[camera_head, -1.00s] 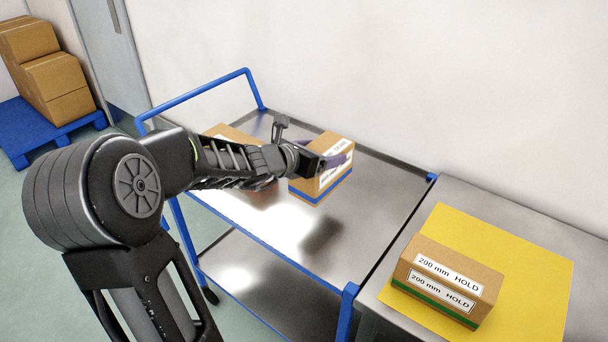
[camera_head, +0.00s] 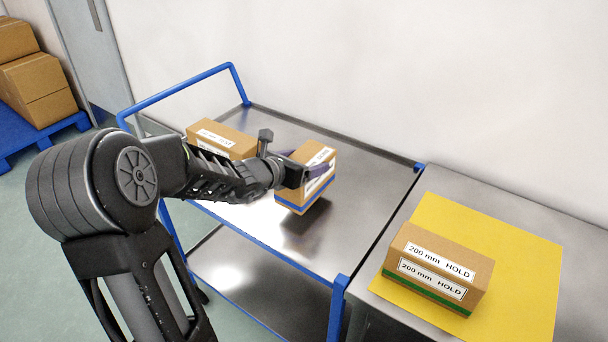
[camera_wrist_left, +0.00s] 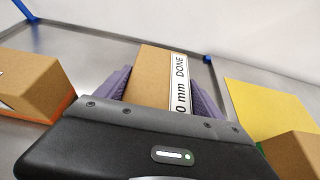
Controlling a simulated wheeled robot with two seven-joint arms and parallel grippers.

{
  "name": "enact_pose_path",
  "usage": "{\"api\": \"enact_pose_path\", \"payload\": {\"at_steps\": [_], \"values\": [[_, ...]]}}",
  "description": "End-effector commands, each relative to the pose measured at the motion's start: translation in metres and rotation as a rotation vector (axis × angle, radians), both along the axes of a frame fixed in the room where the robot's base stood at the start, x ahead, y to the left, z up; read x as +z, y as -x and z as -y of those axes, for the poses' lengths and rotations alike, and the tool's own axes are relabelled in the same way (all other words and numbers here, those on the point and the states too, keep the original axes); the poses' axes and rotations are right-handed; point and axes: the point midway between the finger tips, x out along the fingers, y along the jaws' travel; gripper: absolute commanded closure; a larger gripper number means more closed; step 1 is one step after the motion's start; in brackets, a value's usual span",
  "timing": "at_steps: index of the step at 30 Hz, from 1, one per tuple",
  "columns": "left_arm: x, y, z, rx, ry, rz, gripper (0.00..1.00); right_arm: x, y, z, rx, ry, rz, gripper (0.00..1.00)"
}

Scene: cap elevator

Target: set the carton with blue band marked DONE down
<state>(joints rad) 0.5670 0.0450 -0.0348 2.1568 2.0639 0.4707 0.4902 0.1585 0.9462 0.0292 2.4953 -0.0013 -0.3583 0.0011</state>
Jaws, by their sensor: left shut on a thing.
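The carton with the blue band (camera_head: 300,198) is in my left gripper (camera_head: 306,172), over the top shelf of the blue-railed metal cart (camera_head: 375,182). A dark shadow lies on the shelf below it, and the carton appears to be slightly above the metal. In the left wrist view the carton (camera_wrist_left: 152,78) sits between the two purple-grey fingers, with its DONE label facing up. My left gripper is shut on it. My right gripper is not in view.
Another carton (camera_head: 222,138) stands on the cart to the left, partly behind my arm; its band looks orange in the wrist view. A green-banded HOLD carton (camera_head: 440,262) sits on a yellow mat (camera_head: 490,232) on the right table. The cart's right part is clear.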

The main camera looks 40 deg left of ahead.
Motion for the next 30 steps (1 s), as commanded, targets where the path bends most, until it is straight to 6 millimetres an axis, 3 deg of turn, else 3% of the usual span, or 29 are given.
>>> {"api": "enact_pose_path", "payload": {"at_steps": [6, 15, 27, 28, 30], "values": [[0.000, -0.001, 0.000, -0.001, -0.001, 0.003, 0.93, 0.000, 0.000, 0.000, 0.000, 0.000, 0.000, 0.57], [-0.034, -0.001, 0.000, 0.000, 0.000, 0.003, 0.93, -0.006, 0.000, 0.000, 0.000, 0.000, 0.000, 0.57], [-0.039, -0.001, 0.000, -0.001, -0.002, 0.005, 0.93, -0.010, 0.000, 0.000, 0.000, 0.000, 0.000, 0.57], [-0.039, 0.000, 0.000, 0.000, -0.001, 0.001, 0.21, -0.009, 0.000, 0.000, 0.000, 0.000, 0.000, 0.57], [-0.039, 0.000, 0.000, 0.000, -0.001, 0.001, 0.16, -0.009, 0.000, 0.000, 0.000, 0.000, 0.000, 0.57]]}}
